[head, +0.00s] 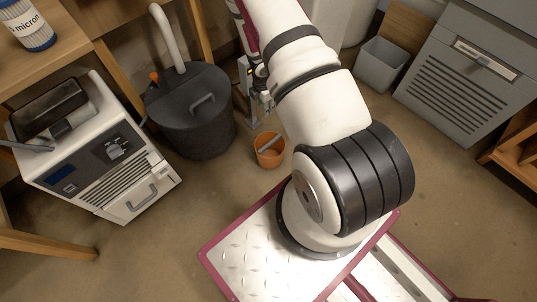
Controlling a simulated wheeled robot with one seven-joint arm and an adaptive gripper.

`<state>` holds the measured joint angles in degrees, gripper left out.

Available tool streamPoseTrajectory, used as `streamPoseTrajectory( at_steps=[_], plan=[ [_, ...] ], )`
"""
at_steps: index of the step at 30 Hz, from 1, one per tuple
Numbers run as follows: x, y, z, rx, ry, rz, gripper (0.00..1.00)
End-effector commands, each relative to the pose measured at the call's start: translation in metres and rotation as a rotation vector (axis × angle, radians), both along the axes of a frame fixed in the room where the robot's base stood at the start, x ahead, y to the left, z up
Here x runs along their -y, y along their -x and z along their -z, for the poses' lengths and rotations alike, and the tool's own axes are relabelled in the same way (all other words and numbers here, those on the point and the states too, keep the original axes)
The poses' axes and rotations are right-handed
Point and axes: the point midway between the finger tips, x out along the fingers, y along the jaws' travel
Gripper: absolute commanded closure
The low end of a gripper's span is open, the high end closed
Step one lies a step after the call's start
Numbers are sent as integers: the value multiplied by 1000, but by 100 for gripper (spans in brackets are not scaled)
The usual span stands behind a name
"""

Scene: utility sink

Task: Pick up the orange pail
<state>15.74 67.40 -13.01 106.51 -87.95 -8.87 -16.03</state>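The orange pail (271,155) stands upright on the brown floor near the middle of the head view. A grey bar-like piece shows at its opening; I cannot tell whether it is a handle or something inside. My gripper (262,103) is beyond the pail in the picture, at the far end of my white arm, and appears apart from it. The arm covers part of the gripper, and its fingers are small and dark, so I cannot tell whether they are open or shut.
A dark lidded bin (190,125) with a pale hose stands just left of the pail. A white machine (100,150) stands farther left. A grey open bin (381,66) and a grey vented cabinet (465,75) are at the upper right. Bare floor lies left of the pail's front.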

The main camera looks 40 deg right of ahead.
Motion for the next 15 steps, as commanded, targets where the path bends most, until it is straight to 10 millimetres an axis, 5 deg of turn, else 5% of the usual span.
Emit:
streamPoseTrajectory(
  at_steps=[1,3,15],
  plan=[
    [-2,13,31,-32,-23,-32,63],
    [-6,26,55,-61,-49,-73,63],
    [-12,46,124,-100,-90,-125,63]
  ],
)
